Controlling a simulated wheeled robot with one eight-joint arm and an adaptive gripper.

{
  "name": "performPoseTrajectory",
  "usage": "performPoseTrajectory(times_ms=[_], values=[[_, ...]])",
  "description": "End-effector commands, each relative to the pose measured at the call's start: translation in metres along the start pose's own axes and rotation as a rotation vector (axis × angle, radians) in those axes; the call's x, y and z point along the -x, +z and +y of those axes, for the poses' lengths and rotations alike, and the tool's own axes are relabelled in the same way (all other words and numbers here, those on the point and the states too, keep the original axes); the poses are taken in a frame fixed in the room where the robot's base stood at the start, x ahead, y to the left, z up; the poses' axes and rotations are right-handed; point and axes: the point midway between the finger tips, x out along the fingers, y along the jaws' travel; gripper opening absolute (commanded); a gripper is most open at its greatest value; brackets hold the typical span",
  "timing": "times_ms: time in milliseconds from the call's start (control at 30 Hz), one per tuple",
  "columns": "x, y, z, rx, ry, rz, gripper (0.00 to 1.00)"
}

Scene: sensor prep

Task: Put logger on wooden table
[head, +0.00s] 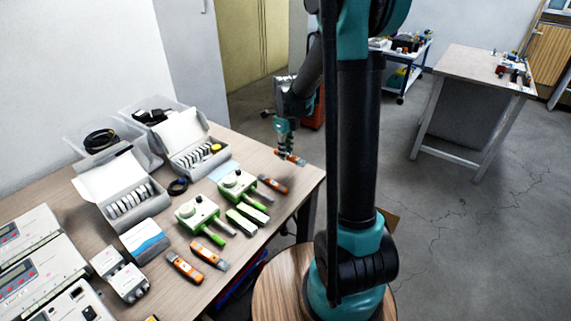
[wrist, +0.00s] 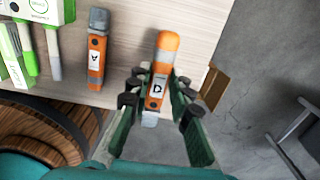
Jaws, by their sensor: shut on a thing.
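My gripper (head: 286,148) is shut on an orange and grey logger (head: 292,159), held near the right end of the long table. In the wrist view my gripper (wrist: 160,98) has its fingers on both sides of this logger (wrist: 165,45), which bears the letter D. A second orange logger (wrist: 97,55), marked A, lies to its left on the long table and also shows in the head view (head: 273,184). A round wooden table (head: 275,285) stands at the bottom, partly hidden by my arm. Its slatted edge shows in the wrist view (wrist: 40,125).
The long table (head: 305,178) also holds two more orange loggers (head: 186,267), green-handled meters (head: 198,214), open grey cases (head: 123,195) and instrument boxes (head: 40,262). A brown box (wrist: 212,85) is right of my gripper. Another table (head: 485,65) stands at the back right.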

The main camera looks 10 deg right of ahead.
Motion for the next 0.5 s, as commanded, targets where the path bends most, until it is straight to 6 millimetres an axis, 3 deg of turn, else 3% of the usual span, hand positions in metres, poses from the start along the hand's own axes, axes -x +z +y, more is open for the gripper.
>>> performPoseTrajectory(times_ms=[500], values=[[-0.055, 0.000, 0.000, 0.000, 0.000, 0.000, 0.00]])
